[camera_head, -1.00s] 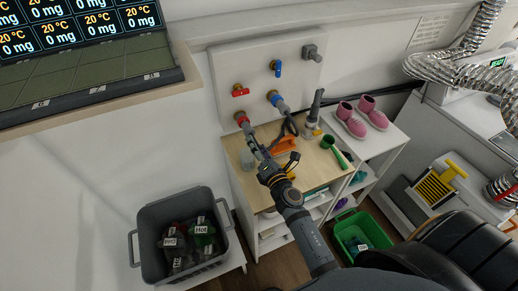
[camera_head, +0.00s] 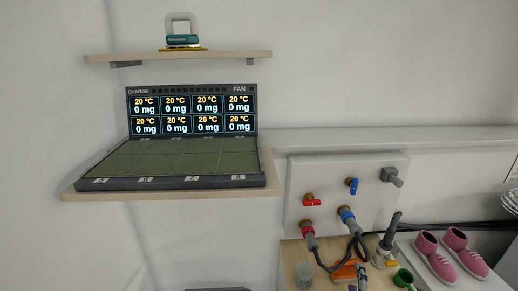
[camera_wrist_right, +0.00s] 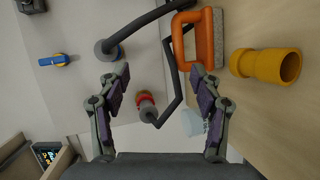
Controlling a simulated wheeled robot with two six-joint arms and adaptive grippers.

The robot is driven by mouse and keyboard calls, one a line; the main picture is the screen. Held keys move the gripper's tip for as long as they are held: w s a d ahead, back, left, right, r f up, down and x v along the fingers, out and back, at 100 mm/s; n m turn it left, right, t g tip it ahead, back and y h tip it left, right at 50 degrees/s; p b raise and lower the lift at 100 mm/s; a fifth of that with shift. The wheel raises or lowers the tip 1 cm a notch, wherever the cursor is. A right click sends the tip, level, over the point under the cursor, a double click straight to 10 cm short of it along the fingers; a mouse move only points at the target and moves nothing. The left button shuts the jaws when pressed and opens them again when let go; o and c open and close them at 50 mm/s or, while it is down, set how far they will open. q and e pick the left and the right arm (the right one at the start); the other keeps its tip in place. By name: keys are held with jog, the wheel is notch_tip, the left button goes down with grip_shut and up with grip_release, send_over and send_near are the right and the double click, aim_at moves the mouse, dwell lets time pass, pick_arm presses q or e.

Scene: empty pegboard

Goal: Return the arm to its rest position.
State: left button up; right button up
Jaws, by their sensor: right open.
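My right gripper (camera_wrist_right: 159,73) is open and empty in the right wrist view, its two fingers apart. Behind and between the fingers are the white tap panel (camera_wrist_right: 75,110), a red hose fitting (camera_wrist_right: 147,103) and a dark hose. In the head view only a small tip of my right gripper (camera_head: 362,278) shows at the bottom edge, over the wooden counter. The rest of the right arm is outside the head view. My left gripper is in neither view.
An orange-handled brush (camera_wrist_right: 205,40) and a yellow cylinder (camera_wrist_right: 268,65) are beside the right finger. The head view shows a charger shelf (camera_head: 170,194), the tap panel (camera_head: 330,175), a grey tool (camera_head: 389,240), a green cup (camera_head: 403,278) and pink shoes (camera_head: 455,258).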

jog(key=s+m, duration=0.1)
jog(key=s+d+f+m+g, duration=0.1)
jog(key=s+m+g, duration=0.1)
jog(key=m, duration=0.1)
jog(key=shift+s+d+f, duration=0.2)
jog(key=shift+d+f, duration=0.1)
jog(key=shift+f, duration=0.05)
jog(key=s+m+g, duration=0.1)
jog(key=s+f+m+g, duration=0.1)
jog(key=s+m, duration=0.1)
jog(key=s+a+f+m+g, duration=0.1)
jog(key=s, duration=0.1)
jog(key=shift+f+g+y, duration=0.25)
jog(key=shift+g+y, duration=0.05)
jog(key=shift+y, duration=0.1)
jog(key=s+a+f+m+g+y, duration=0.25)
jog(key=s+a+m+g, duration=0.2)
jog(key=s, duration=0.45)
jog(key=s+d+f+g+y, duration=0.1)
jog(key=s+f, duration=0.1)
jog(key=f, duration=1.1)
jog(key=s+d+f+g, duration=0.1)
jog(key=s+f, duration=0.1)
jog(key=f, duration=1.1)
jog(key=s+f, duration=1.6)
jog(key=s, duration=0.2)
jog(key=shift+d+g, duration=0.35)
jog(key=shift+g, duration=0.1)
